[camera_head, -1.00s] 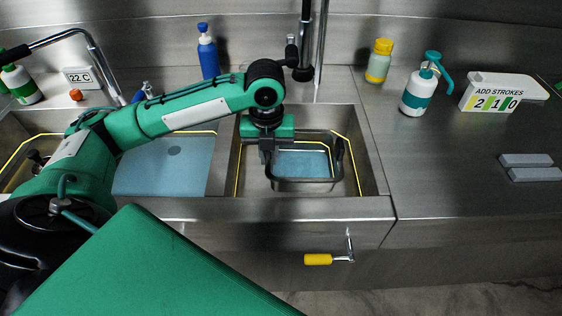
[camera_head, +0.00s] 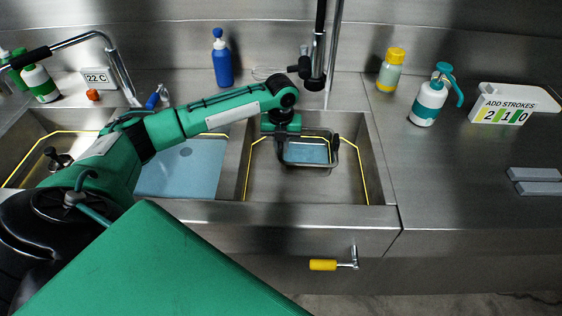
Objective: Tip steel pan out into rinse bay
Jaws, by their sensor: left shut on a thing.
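The steel pan (camera_head: 312,165) is a small rectangular pan with a dark handle at its side and a light blue surface inside. It is at the back of the right-hand sink basin, which I take as the rinse bay (camera_head: 345,192), a steel basin with a yellow line round its walls. My left gripper (camera_head: 281,148) reaches in from the left and is shut on the pan at its left side. Whether the pan touches the basin floor, and how far it tilts, I cannot tell. The gripper hides part of its left end. My right gripper is not in view.
A middle basin with blue liquid (camera_head: 190,178) lies to the left. A tall tap (camera_head: 318,60) stands behind the right basin. A yellow-handled lever (camera_head: 323,265) is on the front panel. A pump bottle (camera_head: 428,103) and a counter sign (camera_head: 510,106) stand on the right worktop.

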